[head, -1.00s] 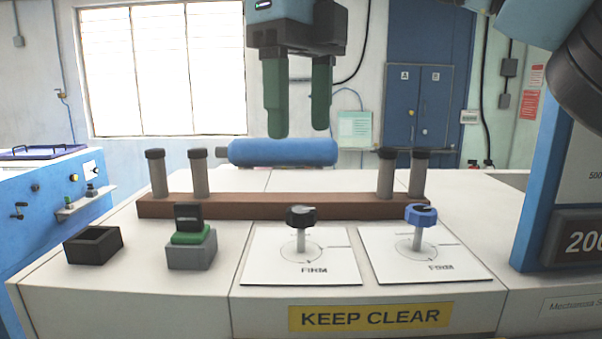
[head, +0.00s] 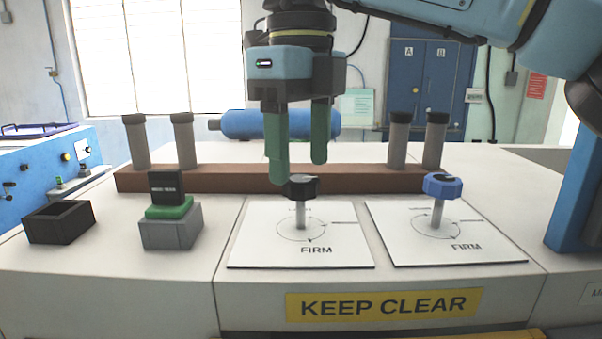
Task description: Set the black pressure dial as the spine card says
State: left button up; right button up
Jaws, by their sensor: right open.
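The black pressure dial (head: 301,189) stands upright on a post over a white plate (head: 252,250) marked with a circle and the word FIRM. My right gripper (head: 298,172) is open and empty, its two green fingers pointing down. In the picture the fingertips come just above and around the black dial; whether they touch it I cannot tell. A small black card (head: 166,186) with faint lettering stands in a green and grey holder (head: 170,230) at the left; it may be the spine card, but its text is too small to read. My left gripper is not in view.
A blue dial (head: 441,185) stands on a second white plate (head: 500,252) to the right. Behind are a brown bar (head: 220,180) with grey posts and a blue cylinder (head: 250,124). An empty black box (head: 58,222) sits at the left. A KEEP CLEAR label (head: 382,304) is on the front.

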aim_at(301, 204)
jog(key=shift+f, duration=1.15)
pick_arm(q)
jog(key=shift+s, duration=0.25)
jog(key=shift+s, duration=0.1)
pick_arm(e)
jog(key=c, duration=1)
